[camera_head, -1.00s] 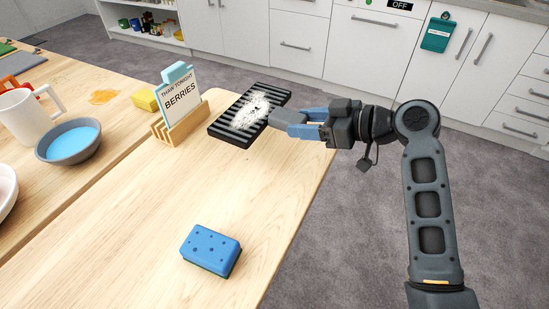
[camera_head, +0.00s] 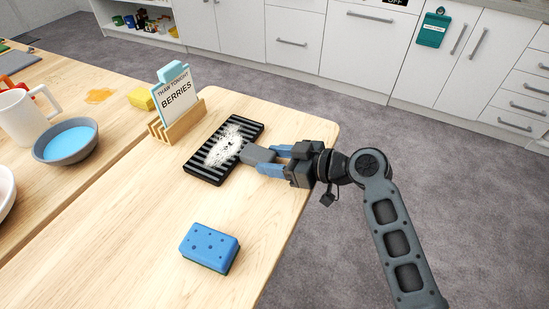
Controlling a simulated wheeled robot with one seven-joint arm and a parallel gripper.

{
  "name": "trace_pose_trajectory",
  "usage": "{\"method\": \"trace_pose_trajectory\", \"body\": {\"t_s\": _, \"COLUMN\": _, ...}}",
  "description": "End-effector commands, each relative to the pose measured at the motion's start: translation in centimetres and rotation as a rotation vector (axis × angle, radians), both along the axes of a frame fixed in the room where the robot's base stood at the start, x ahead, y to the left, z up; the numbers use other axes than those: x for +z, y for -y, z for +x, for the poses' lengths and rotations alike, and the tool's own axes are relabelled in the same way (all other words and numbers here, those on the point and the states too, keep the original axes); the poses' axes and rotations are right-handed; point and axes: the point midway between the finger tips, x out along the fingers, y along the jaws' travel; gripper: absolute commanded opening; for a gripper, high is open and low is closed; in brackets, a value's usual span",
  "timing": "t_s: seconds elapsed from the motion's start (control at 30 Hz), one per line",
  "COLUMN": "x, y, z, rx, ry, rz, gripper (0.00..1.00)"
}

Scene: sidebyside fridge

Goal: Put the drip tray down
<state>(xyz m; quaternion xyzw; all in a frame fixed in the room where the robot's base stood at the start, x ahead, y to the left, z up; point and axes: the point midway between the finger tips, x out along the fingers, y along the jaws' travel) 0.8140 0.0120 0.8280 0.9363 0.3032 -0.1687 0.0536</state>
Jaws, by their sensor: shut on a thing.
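The drip tray (camera_head: 205,167) is a black, ribbed rectangle with a patch of white, frost-like powder on its middle. It lies flat at the far end of the wooden table, right of the card holder. I cannot tell whether its underside touches the wood. My gripper (camera_head: 257,158) comes in from the right, low over the table, and is shut on the tray's right long edge. The grey fingertips and blue fingers show; the exact grip is partly hidden.
A wooden holder (camera_head: 178,126) with a "BERRIES" card (camera_head: 177,90) stands just left of the tray. A blue sponge (camera_head: 209,246) lies nearer. A bowl (camera_head: 66,141), a white mug (camera_head: 22,118) and a yellow block (camera_head: 141,99) are further left. Bare wood lies between tray and sponge.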

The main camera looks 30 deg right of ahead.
Motion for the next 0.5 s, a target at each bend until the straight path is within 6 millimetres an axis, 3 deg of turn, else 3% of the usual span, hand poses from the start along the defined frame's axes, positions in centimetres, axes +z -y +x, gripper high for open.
{"method": "trace_pose_trajectory", "body": {"t_s": 0.2, "x": -0.34, "y": 0.02, "z": 0.03, "rx": -0.001, "ry": 0.002, "rz": 0.0, "gripper": 0.09}}
{"method": "trace_pose_trajectory", "body": {"t_s": 0.23, "x": -0.28, "y": 0.01, "z": 0.01, "rx": 0.0, "ry": 0.0, "rz": 0.0, "gripper": 0.53}}
{"method": "trace_pose_trajectory", "body": {"t_s": 0.5, "x": -0.22, "y": 0.02, "z": 0.01, "rx": 0.0, "ry": 0.0, "rz": 0.0, "gripper": 0.76}}
